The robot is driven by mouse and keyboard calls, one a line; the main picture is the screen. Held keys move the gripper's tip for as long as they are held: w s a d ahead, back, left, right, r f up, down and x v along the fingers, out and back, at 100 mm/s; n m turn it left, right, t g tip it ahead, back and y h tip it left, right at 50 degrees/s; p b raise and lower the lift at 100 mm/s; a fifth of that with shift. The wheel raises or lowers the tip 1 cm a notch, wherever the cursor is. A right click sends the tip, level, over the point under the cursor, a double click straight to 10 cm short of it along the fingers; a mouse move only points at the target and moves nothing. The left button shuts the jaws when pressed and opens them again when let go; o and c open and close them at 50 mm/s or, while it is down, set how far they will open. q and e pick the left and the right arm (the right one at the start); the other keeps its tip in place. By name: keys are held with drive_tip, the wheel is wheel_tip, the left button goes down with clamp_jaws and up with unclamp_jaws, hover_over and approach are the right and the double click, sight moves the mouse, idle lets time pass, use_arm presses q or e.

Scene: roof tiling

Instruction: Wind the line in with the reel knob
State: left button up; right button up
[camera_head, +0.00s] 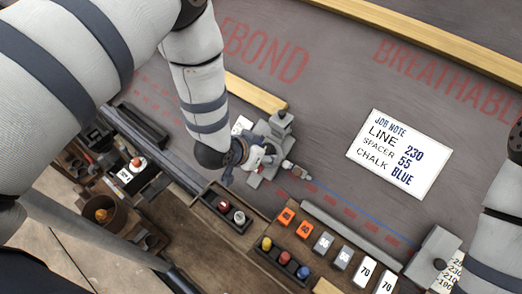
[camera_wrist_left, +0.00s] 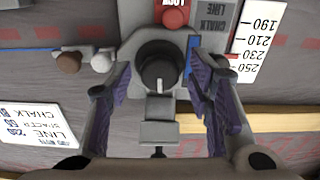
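The reel unit is a grey box with a black round knob (camera_wrist_left: 159,68) that has a white mark. In the wrist view the knob sits between the fingertips of my left gripper (camera_wrist_left: 160,75), with a small gap on each side. That gripper is open; in the head view it (camera_head: 258,160) is at the reel unit (camera_head: 280,128). A blue line (camera_head: 355,205) runs from near the reel across the grey roof membrane to a second grey block (camera_head: 436,252). The right arm shows at the right edge; its gripper is out of frame.
A red lock button (camera_wrist_left: 174,18) and a numbered scale (camera_wrist_left: 257,40) are by the knob. The job note (camera_head: 399,153) reads line 230, spacer 55, chalk blue. Trays of coloured chalk pieces (camera_head: 284,257) and numbered blocks (camera_head: 304,229) are below the line. A wooden batten (camera_head: 255,93) lies behind.

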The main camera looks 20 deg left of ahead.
use_arm(q)
drive_tip(key=v, duration=1.2)
drive_tip(key=s+a+f+n+g+y, duration=0.1)
drive_tip(key=s+a+f+g, duration=0.1)
drive_tip(key=s, duration=0.8)
drive_tip(key=s+a+f+n+g+p, duration=0.1)
drive_tip(key=s+f+g, duration=0.3)
drive_tip(key=s, duration=0.6)
drive_tip(key=s+a+f+n+g+y, duration=0.1)
drive_tip(key=s+a+f+n+g, duration=0.1)
drive_tip(key=s, duration=0.8)
wheel_tip(320, 180, down, 3)
drive_tip(key=shift+a+r+g+y, duration=0.3)
drive_tip(key=shift+a+g, duration=0.5)
drive_tip(key=shift+a, duration=0.25)
use_arm(e)
drive_tip(key=shift+w+r+t, duration=0.4)
drive_tip(key=shift+w+r, duration=0.4)
